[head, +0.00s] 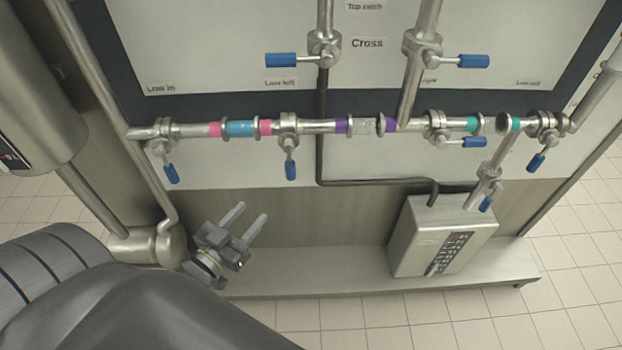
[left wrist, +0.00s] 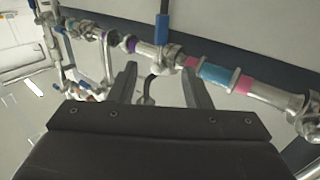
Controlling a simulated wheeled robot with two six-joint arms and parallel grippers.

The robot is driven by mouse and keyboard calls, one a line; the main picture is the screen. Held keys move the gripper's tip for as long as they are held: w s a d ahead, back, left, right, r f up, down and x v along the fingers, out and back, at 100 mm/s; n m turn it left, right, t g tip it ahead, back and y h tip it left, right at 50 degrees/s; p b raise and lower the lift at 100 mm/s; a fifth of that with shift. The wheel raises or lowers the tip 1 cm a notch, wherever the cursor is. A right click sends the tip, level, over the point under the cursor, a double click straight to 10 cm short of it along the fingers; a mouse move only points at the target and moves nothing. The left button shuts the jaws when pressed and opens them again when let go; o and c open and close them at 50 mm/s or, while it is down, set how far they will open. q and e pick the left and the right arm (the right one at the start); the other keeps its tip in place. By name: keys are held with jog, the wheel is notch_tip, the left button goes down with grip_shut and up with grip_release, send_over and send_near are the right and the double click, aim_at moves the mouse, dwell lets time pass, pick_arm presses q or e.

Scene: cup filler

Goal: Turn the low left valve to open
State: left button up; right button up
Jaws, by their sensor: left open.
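The low left valve (head: 288,124) sits on the horizontal pipe below a small label, between a pink-blue-pink banded section and a purple band. Its blue handle (head: 291,170) hangs straight down, across the pipe. My left gripper (head: 251,212) is below and left of this handle, apart from it, with its two fingers spread and nothing between them. In the left wrist view the scene looks upside down; the valve (left wrist: 163,54) and its blue handle (left wrist: 162,29) appear beyond the open fingers (left wrist: 160,78). My right gripper is not in view.
Another valve with a blue handle (head: 171,172) hangs at the left. An upper valve (head: 323,45) has its handle pointing left. A black hose (head: 320,155) runs down behind the pipe. A steel control box (head: 440,235) stands right on a low ledge (head: 320,270). Space around the handle is clear.

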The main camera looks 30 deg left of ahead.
aim_at(287, 172)
pick_arm(q)
jog(key=w+p, duration=0.1)
jog(key=w, duration=0.7)
jog(key=w+p, duration=0.2)
jog(key=w, duration=0.7)
jog(key=shift+w+d+f+p, duration=0.1)
jog(key=shift+w+d+p, duration=0.1)
jog(key=shift+p, duration=0.1)
grip_shut()
